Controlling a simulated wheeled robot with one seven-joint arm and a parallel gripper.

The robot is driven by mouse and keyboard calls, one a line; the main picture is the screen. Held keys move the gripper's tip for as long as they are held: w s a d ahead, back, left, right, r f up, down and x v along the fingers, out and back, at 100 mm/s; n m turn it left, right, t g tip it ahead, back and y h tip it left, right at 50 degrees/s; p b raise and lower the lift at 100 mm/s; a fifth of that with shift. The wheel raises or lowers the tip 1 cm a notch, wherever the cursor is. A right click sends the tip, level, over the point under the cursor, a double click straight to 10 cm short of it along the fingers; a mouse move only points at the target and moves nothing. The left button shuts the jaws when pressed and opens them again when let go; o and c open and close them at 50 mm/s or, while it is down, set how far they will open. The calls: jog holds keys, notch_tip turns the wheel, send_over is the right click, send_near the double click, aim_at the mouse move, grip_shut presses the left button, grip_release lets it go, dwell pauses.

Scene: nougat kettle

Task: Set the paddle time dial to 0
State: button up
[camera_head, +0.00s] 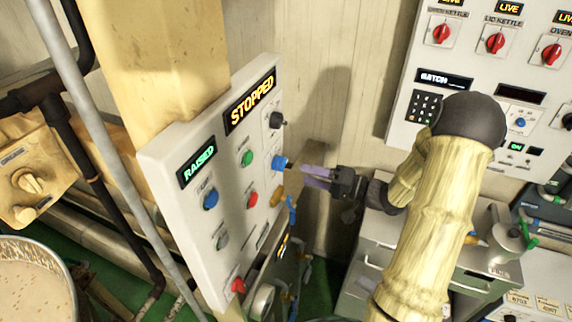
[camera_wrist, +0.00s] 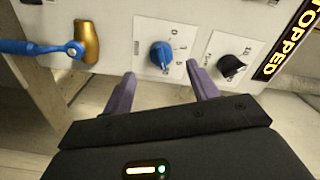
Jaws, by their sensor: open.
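A blue dial (camera_wrist: 161,54) with a printed scale sits on a white plate in the wrist view; a 0 shows above it and a 5 to its lower right. It looks like the paddle time dial, but its name is not legible. A pale mark shows at its lower edge; its exact setting is unclear. In the head view it is the blue knob (camera_head: 279,162) at the panel's right edge. My gripper (camera_wrist: 161,77) is open and empty, its purple fingers either side of the dial's line, short of it. It also shows in the head view (camera_head: 304,176).
A black dial (camera_wrist: 232,66) is right of the blue one in the wrist view. An amber fitting with a blue lever (camera_wrist: 45,47) is at left. The panel (camera_head: 165,158) shows STOPPED and RAISED. A second panel (camera_head: 400,105) with red switches stands behind my arm.

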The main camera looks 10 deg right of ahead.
aim_at(280, 164)
jog(key=p+x, duration=0.2)
jog(key=x, duration=0.5)
jog(key=shift+a, duration=0.15)
jog(key=shift+w+a, duration=0.1)
jog(key=shift+w, duration=0.05)
jog(key=c, duration=1)
